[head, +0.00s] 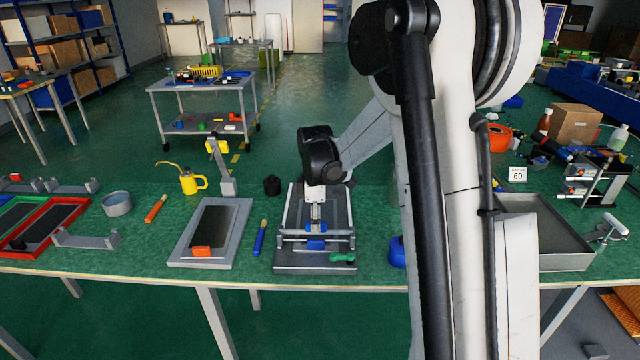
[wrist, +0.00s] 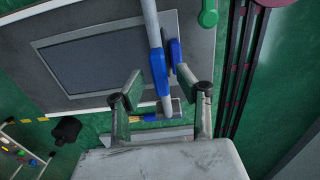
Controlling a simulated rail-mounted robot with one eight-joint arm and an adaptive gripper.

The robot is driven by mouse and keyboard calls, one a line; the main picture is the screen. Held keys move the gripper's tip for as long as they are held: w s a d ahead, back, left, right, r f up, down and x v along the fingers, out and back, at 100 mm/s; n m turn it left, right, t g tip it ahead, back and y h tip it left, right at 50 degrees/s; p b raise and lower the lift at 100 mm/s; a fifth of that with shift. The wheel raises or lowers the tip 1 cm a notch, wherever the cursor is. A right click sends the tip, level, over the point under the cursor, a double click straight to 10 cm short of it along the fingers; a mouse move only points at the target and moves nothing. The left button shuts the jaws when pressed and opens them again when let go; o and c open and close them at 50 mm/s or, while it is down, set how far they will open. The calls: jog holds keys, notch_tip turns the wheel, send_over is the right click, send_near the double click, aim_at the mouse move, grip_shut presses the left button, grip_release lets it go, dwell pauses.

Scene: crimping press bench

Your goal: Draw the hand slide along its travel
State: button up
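The hand slide (head: 284,262) is a grey bed with a raised crossbar on the bench. The crossbar carries a blue grip (head: 316,244), and a green knob (head: 342,258) sits at the front right. My gripper (head: 315,222) reaches down over the crossbar from behind. In the wrist view my gripper (wrist: 158,82) is open, its fingers on either side of the bar and its blue grip (wrist: 158,68). A gap shows at the left finger; the right finger is nearer the blue parts, and contact is unclear. The green knob (wrist: 208,14) is at the top.
A framed grey plate with an orange block (head: 201,252) and a blue marker (head: 259,238) lie left of the slide. A blue object (head: 397,252) is close on the right, partly behind my arm. A grey tray (head: 565,262) stands farther right.

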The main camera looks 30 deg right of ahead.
jog(key=shift+r+p, duration=0.95)
jog(key=shift+r, duration=1.3)
jog(key=shift+s+r, duration=0.1)
jog(key=shift+r, duration=0.05)
jog(key=s+a+r+m+t, duration=0.2)
jog(key=s+a+r+m, duration=0.15)
jog(key=s+r, duration=0.3)
jog(key=s+a+r+m+t, duration=0.2)
jog(key=s+a+r+m, duration=0.1)
jog(key=s, duration=0.7)
jog(key=s+a+r+m+t, duration=0.3)
jog(key=s+a+m, duration=0.2)
jog(key=s, duration=0.6)
jog(key=shift+m, duration=0.45)
